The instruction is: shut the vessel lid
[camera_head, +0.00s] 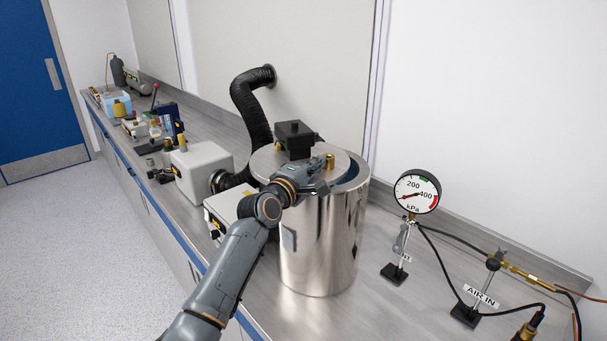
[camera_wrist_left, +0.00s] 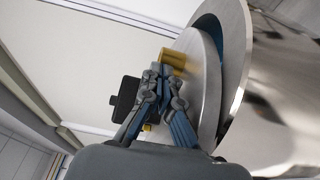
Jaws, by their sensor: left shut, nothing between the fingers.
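The vessel (camera_head: 322,245) is a tall shiny metal cylinder on the bench, also at the right in the left wrist view (camera_wrist_left: 285,95). Its round metal lid (camera_head: 264,161) lies over the top but is offset to the left, with a dark bluish gap along the right of the rim. The lid (camera_wrist_left: 211,92) carries a black block (camera_head: 294,138) and a brass knob (camera_head: 329,160). My left gripper (camera_head: 320,184) is shut and empty at the lid's near side, close to the brass knob (camera_wrist_left: 173,58). I cannot tell whether it touches the lid. My right gripper is not in view.
A black corrugated hose (camera_head: 250,105) rises behind the vessel, and a white box (camera_head: 200,167) stands left of it. A pressure gauge (camera_head: 417,191) and an AIR IN stand (camera_head: 467,312) with cables are at the right. Small equipment lines the far bench.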

